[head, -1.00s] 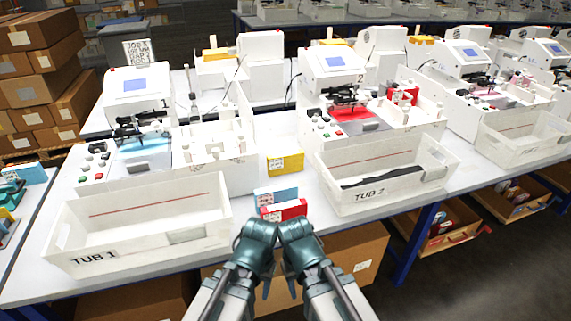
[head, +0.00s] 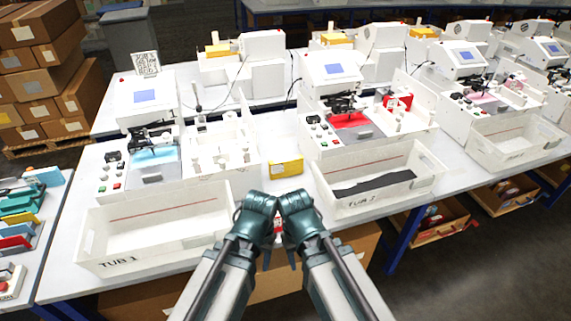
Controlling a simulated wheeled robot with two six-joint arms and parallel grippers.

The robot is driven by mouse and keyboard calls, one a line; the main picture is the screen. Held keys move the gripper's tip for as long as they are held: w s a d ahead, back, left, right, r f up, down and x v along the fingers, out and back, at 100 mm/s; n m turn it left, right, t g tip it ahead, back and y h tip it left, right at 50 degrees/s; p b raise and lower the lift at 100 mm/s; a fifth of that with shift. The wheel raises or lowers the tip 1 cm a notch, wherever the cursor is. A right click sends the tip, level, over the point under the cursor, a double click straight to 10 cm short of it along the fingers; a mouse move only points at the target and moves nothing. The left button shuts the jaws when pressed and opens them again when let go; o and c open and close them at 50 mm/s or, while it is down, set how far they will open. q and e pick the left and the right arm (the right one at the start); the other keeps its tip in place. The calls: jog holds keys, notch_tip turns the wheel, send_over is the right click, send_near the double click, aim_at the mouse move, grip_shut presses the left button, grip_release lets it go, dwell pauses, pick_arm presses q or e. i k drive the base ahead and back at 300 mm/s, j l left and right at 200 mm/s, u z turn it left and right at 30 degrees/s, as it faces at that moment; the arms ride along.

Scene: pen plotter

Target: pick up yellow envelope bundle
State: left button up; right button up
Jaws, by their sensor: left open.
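The yellow envelope bundle (head: 285,168) lies on the white table between the first machine and the second machine, behind my grippers in the picture. My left gripper (head: 258,212) is at the table's front edge, nearer to me than the bundle and apart from it; it is open, and I see nothing held. My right gripper (head: 297,214) is close beside it, also apart from the bundle; its fingers are too hidden to tell if they are open. A bit of a red bundle (head: 277,231) shows between the two grippers; the blue bundle is hidden behind them.
Tub 1 (head: 108,265) stands left of the grippers and Tub 2 (head: 330,201), with dark stuff inside, stands right. Machines (head: 147,97) line the table behind. A rack of coloured items (head: 50,178) is at far left. Cardboard boxes (head: 38,62) are stacked behind it.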

aim_at(294, 165)
jog(key=i+l+u, duration=0.15)
jog(key=i+l, duration=0.15)
jog(key=i+l+u, duration=0.15)
jog(key=i+l, duration=0.15)
jog(key=l, duration=0.2)
jog(key=i+l+u, duration=0.15)
jog(key=i+l, duration=0.15)
jog(key=l, duration=0.15)
jog(key=i+l, duration=0.2)
jog(key=i, duration=0.4)
jog(key=j+u, duration=0.05)
